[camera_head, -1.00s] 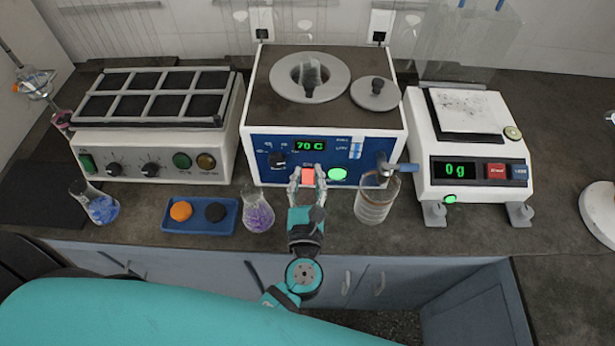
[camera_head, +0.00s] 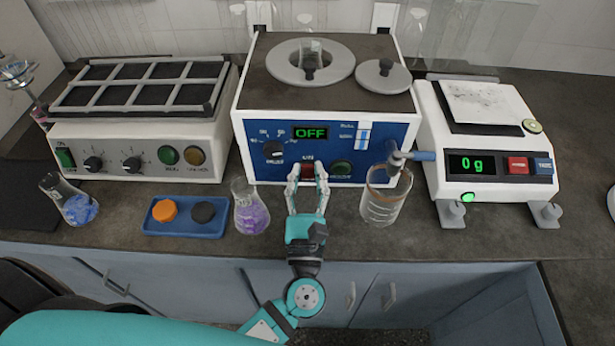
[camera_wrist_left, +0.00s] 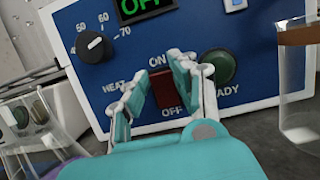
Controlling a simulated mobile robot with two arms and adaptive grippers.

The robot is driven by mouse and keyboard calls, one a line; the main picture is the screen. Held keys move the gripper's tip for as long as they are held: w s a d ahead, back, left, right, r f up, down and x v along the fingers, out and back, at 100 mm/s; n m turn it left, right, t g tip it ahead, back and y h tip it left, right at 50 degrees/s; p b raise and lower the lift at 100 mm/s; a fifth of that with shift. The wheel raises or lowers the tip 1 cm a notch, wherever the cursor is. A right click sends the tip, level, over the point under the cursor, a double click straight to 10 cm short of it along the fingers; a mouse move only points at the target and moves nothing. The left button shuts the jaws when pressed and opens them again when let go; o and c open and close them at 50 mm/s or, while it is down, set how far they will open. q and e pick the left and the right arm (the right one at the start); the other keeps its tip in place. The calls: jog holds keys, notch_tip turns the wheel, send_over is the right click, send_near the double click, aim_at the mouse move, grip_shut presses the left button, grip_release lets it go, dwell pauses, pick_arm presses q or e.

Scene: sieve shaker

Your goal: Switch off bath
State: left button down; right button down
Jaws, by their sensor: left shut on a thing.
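The bath (camera_head: 330,108) stands at the centre back with a blue front panel. Its display (camera_head: 310,132) reads OFF in green, partly seen in the left wrist view (camera_wrist_left: 140,8). The switch (camera_head: 307,171) is dark red and unlit, between ON and OFF labels in the left wrist view (camera_wrist_left: 166,86). The round green lamp (camera_head: 341,169) beside it is dark. My left gripper (camera_head: 307,175) is at the panel, its fingers (camera_wrist_left: 160,72) on both sides of the switch, shut on it. My right gripper is not in view.
A flask with purple contents (camera_head: 252,212) stands just left of my left gripper, and a beaker (camera_head: 384,202) just right. A blue tray (camera_head: 185,230) holds an orange and a black disc.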

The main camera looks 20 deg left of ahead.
pick_arm(q)
jog(key=c, duration=1.1)
grip_release()
jog(key=shift+s, duration=0.15)
jog(key=shift+s+d+f, duration=0.15)
jog(key=shift+s, duration=0.15)
jog(key=s+d, duration=0.1)
jog(key=s, duration=0.3)
jog(key=s+d, duration=0.1)
jog(key=s, duration=0.3)
jog(key=s+d, duration=0.1)
jog(key=s, duration=0.3)
jog(key=shift+d, duration=0.2)
